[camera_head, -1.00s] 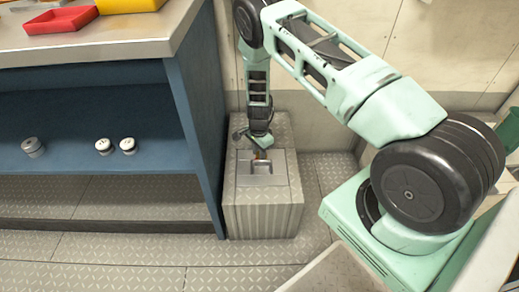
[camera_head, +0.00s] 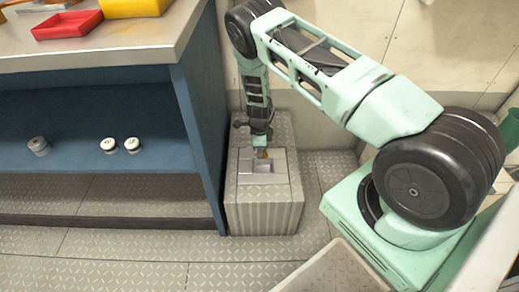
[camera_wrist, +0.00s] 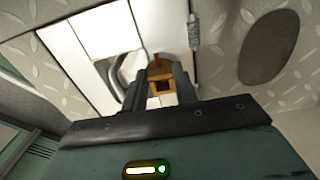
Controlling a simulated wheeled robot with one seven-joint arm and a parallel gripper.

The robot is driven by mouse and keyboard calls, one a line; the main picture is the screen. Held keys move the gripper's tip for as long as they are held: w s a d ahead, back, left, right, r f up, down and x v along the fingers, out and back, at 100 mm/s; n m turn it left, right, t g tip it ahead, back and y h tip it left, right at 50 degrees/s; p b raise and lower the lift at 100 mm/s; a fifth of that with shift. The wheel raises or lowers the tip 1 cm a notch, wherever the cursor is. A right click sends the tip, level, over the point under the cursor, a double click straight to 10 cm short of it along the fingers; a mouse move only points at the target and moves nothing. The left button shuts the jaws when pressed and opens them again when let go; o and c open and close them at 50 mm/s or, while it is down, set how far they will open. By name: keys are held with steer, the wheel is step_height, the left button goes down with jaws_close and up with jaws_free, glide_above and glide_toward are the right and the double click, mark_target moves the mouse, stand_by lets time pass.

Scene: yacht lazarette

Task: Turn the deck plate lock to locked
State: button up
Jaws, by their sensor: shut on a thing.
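The deck plate lock (camera_wrist: 164,70) is a small yellow-orange knob with a square dark recess and a red mark at its far side. It sits at the edge of a pale plate (camera_wrist: 104,32) on top of a ribbed metal box (camera_head: 264,212). My gripper (camera_wrist: 162,84) points down at it, with one dark finger on each side, shut on the knob. In the head view my gripper (camera_head: 261,150) mostly covers the lock, and only a bit of orange shows. The plate has a recessed handle (camera_wrist: 122,70) beside the lock.
A blue shelf unit (camera_head: 198,130) stands close on the left of the box, with several small pale round fittings on its shelf. Red (camera_head: 66,25) and yellow trays lie on its top. A pale wall is behind. Treaded floor (camera_head: 130,245) is open in front.

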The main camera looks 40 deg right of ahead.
stand_by(0.4)
steer(key=o, duration=1)
step_height(320, 180, up, 18)
steer(key=p, duration=0.4)
steer(key=shift+f, duration=0.25)
